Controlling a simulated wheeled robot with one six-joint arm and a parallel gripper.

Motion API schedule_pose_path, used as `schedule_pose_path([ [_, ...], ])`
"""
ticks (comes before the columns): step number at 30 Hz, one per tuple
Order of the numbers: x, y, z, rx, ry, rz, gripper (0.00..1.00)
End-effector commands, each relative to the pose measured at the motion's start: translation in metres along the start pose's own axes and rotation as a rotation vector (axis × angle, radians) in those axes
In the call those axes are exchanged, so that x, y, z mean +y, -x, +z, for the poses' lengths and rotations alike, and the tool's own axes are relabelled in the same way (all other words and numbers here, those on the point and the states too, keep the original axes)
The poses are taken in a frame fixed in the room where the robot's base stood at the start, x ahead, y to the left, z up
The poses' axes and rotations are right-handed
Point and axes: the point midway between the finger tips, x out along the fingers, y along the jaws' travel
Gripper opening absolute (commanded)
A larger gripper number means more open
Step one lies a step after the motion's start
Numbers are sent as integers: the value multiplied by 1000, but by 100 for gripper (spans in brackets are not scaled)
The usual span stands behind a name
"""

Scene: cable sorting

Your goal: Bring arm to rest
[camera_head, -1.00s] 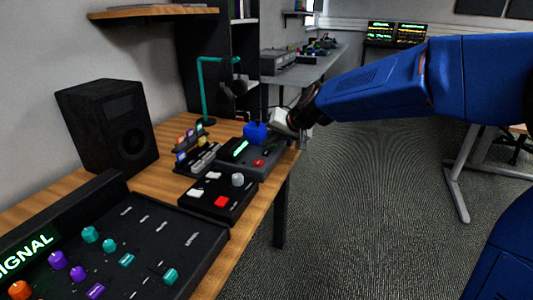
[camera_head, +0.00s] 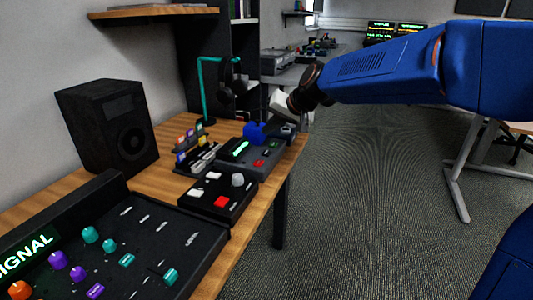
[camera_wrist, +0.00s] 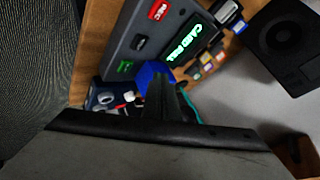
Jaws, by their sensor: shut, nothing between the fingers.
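My gripper (camera_head: 281,108) is at the end of my blue arm, above the far end of the wooden desk. It is shut and empty, and its tips point down and left. I cannot tell whether the fingertips touch the block, but a gap seems to show in the head view.
A small dark device (camera_head: 288,131) stands right of the block. A teal stand (camera_head: 203,88) with headphones is behind. A rack of coloured cards (camera_head: 190,150), a black speaker (camera_head: 110,127) and a mixer (camera_head: 150,240) fill the desk. The floor to the right is open.

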Motion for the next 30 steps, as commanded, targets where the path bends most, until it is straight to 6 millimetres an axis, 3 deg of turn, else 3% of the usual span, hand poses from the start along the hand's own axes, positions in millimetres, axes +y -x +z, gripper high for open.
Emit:
schedule_pose_path([
  [13,0,0,0,0,0,0,0],
  [17,6,11,5,-1,5,9,0],
  [23,42,61,35,-12,32,65,0],
  [30,96,128,92,-38,68,162,0],
])
